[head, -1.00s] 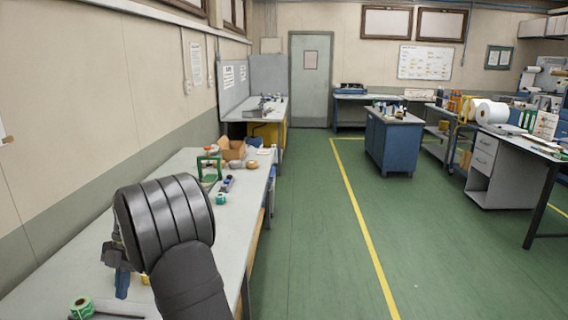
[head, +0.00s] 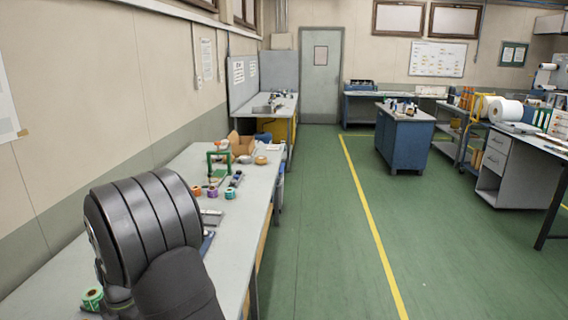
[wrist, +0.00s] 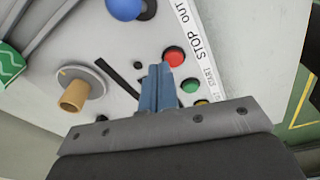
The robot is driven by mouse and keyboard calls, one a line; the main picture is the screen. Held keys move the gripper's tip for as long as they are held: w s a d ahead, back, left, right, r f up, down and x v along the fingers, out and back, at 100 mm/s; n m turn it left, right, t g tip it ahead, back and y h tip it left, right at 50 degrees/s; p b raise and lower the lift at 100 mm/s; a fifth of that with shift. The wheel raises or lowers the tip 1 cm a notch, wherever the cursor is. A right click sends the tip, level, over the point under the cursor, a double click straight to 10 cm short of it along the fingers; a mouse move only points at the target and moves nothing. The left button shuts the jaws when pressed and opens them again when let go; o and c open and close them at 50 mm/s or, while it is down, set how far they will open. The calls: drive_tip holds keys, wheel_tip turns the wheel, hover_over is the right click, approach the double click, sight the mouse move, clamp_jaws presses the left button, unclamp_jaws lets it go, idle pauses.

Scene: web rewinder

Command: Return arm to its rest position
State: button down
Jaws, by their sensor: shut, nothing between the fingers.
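In the wrist view my gripper (wrist: 156,88) is shut, its two blue fingers together with nothing between them. The fingers point at a light machine panel (wrist: 115,50) with a red button (wrist: 174,57) just beyond the tips, a green button (wrist: 190,86) to the right and a tan knob (wrist: 74,96) to the left. I cannot tell whether the fingertips touch the panel. In the head view my dark arm covers the near end of the bench, and my gripper is hidden behind it.
The long workbench (head: 245,200) runs along the left wall. A green frame (head: 220,163), several small rolls and a cardboard box (head: 241,143) stand on it. A green roll (head: 92,298) lies near my arm.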

drive_tip(key=shift+s+f+t, duration=0.3)
drive_tip(key=shift+f+t, duration=0.1)
drive_tip(key=shift+t, duration=0.2)
drive_tip(key=shift+s+a+f, duration=0.15)
drive_tip(key=shift+s, duration=0.2)
drive_tip(key=shift+s+a+f, duration=0.1)
drive_tip(key=shift+s, duration=0.25)
drive_tip(key=shift+s+a+r, duration=0.1)
drive_tip(key=shift+s+r, duration=0.15)
drive_tip(key=shift+r, duration=0.5)
drive_tip(key=s+d+r+n+t, duration=0.1)
drive_tip(key=s+r+t, duration=0.1)
drive_tip(key=r, duration=1.2)
drive_tip(key=s+d+r+n+t, duration=0.1)
drive_tip(key=s+r+n, duration=0.1)
drive_tip(key=r, duration=1.2)
drive_tip(key=shift+s+r+t+h, duration=0.3)
drive_tip(key=shift+s+t+h, duration=0.1)
